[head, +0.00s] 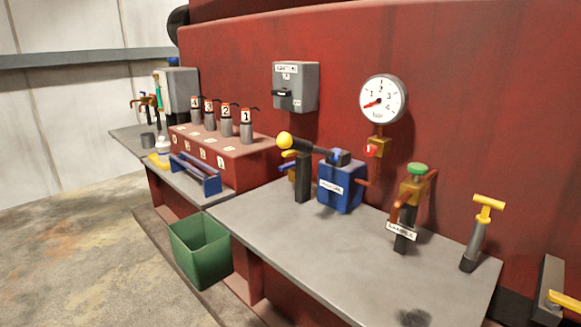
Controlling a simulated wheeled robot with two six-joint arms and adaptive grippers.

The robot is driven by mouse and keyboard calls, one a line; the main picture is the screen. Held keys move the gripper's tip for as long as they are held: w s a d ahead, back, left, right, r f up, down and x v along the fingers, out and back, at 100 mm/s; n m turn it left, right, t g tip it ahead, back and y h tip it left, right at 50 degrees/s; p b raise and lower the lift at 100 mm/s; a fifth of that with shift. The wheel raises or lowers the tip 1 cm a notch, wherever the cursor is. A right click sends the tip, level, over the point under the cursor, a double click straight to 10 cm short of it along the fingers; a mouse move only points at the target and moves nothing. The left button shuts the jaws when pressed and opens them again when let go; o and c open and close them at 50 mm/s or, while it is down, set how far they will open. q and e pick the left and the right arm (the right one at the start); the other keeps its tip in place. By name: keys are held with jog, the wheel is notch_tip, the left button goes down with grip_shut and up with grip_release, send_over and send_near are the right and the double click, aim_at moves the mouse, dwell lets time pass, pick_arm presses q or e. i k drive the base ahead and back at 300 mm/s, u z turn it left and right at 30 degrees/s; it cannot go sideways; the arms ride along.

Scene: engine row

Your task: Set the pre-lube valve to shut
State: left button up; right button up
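On the near grey bench, a blue pump box (341,188) carries a white label too small to read surely. A black lever with a yellow ball (285,140) reaches left from it above a dark post (303,178). A small brass valve with a blue handle (289,167) sits behind that post, partly hidden. Neither of my grippers is in view.
A yellow T-handle (488,204) stands at the right. A green bin (201,249) stands below the bench (290,245). The bench front is mostly clear.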

aim_at(284, 167)
jog(key=u, duration=1.9)
jog(key=i, duration=1.85)
jog(key=z, duration=2.8)
